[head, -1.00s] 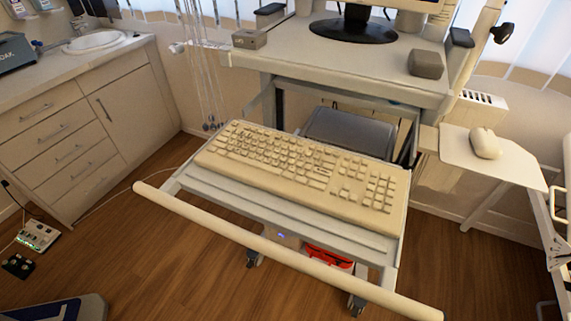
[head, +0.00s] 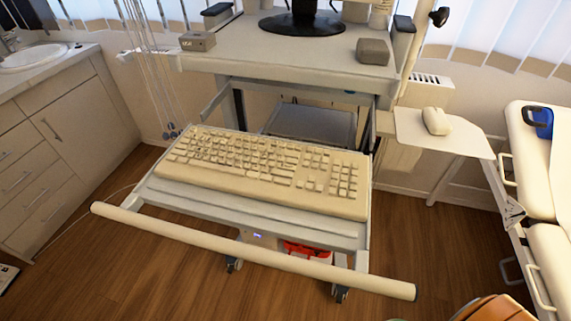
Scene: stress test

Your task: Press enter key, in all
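A cream keyboard (head: 265,167) lies on the pulled-out tray (head: 240,205) of a white cart, in the middle of the head view. The enter key is too small to make out by its label; the main key block's right end (head: 290,170) shows clear of any cover. Neither of my grippers is in view, and nothing touches the keyboard.
A white handle bar (head: 250,255) runs along the cart's front. A mouse (head: 436,121) sits on a side shelf (head: 455,138) at right. A monitor base (head: 300,22) stands on the cart top. A bed (head: 540,190) is at far right, cabinets (head: 60,150) at left.

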